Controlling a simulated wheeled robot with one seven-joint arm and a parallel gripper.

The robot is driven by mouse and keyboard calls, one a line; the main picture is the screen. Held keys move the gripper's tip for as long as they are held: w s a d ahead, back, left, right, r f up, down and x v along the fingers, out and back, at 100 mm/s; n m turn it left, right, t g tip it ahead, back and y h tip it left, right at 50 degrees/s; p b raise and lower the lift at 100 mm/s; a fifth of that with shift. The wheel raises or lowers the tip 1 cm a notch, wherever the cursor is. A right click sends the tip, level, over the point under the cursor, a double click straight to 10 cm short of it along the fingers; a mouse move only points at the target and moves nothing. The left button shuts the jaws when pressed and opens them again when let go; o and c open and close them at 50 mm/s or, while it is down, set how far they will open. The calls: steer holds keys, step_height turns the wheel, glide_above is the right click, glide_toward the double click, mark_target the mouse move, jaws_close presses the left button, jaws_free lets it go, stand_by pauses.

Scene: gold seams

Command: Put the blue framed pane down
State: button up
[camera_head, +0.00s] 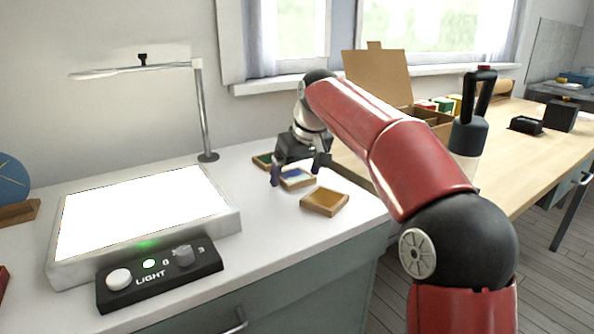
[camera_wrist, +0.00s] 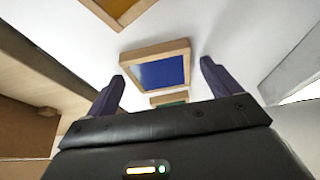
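The blue framed pane (camera_head: 297,179) lies flat on the white counter, a light wooden frame around blue glass. It also shows in the wrist view (camera_wrist: 160,72), just beyond my fingertips. My gripper (camera_head: 297,170) is above and beside the pane, fingers spread. In the wrist view my gripper (camera_wrist: 161,72) has a visible gap between the right finger and the frame. The left fingertip appears close to the frame's left edge; I cannot tell whether it touches. Nothing is clamped between the fingers.
An amber framed pane (camera_head: 325,201) lies in front and a green framed pane (camera_head: 263,160) behind. A lit light panel (camera_head: 230,222) with a lamp (camera_head: 205,110) stands left. A wooden bench (camera_head: 520,150) with an open box (camera_head: 430,116) is at right. The counter's front edge is near.

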steer(key=shift+r, duration=0.45)
steer(key=p+v, duration=0.2)
steer(key=v, duration=0.9)
steer(key=s+d+m+h, duration=0.1)
steer(key=s+d, duration=0.2)
steer(key=s, duration=0.4)
steer(key=s+d+f+m, duration=0.2)
steer(key=s+d+f, duration=0.2)
steer(key=s+f, duration=0.3)
steer(key=s+d+f+m+t+h, duration=0.1)
steer(key=s+d+f+m, duration=0.1)
steer(key=s+d+f, duration=0.2)
steer(key=s+d+f+m, duration=0.1)
steer(key=s+d+f, duration=0.3)
steer(key=s+f, duration=0.6)
steer(key=s, duration=0.3)
steer(key=shift+f+m+t+h, duration=0.2)
steer(key=shift+m+t+h, duration=0.1)
steer(key=shift+m+t, duration=0.1)
